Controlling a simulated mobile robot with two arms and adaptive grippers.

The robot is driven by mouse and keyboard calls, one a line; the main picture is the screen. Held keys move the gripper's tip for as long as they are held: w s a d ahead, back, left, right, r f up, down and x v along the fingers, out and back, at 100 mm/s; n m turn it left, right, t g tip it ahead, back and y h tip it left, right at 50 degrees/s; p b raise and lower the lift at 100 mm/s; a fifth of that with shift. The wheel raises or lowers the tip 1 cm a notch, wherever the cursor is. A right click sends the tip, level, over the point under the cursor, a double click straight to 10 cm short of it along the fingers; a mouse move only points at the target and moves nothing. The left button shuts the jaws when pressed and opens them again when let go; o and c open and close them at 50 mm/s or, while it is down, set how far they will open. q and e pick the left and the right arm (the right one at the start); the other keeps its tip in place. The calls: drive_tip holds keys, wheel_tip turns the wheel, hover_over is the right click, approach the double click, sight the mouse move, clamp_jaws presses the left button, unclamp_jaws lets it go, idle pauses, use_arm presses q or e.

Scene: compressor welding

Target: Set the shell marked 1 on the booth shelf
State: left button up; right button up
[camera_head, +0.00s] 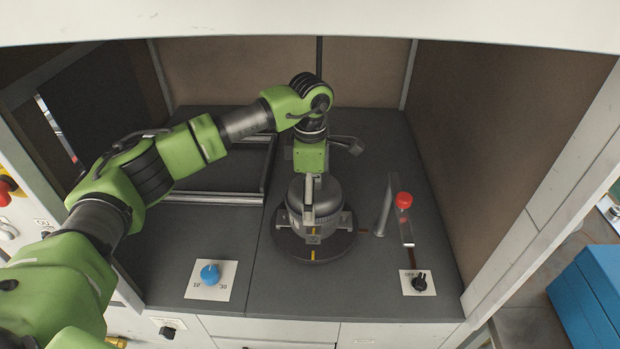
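A dark grey rounded compressor shell (327,204) stands upright on a round dark plate (340,246) with yellow marks, inside the booth. I cannot read a number on it. My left arm reaches in from the left, and my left gripper (309,190) points down at the top of the shell. A light finger shows against the shell's near upper side. The other finger is hidden, so I cannot tell whether the gripper grips it. The grey booth shelf (200,243) spreads around the plate. My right gripper is not in view.
A blue knob (210,274) is at the front left, and a black switch (419,283) at the front right. A red-capped post (404,212) and a grey rod (384,207) stand right of the plate. Brown walls (500,130) enclose the booth. A blue box (590,295) is outside, right.

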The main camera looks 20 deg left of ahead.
use_arm(q)
drive_tip(key=shift+f, duration=0.25)
drive_tip(key=shift+r, duration=0.1)
drive_tip(key=c, duration=1.2)
drive_tip(key=shift+c, duration=0.3)
drive_tip(key=shift+w+r, duration=0.1)
drive_tip(key=shift+r, duration=0.15)
drive_tip(key=shift+r+p, duration=1.3)
drive_tip(key=shift+r, duration=1.15)
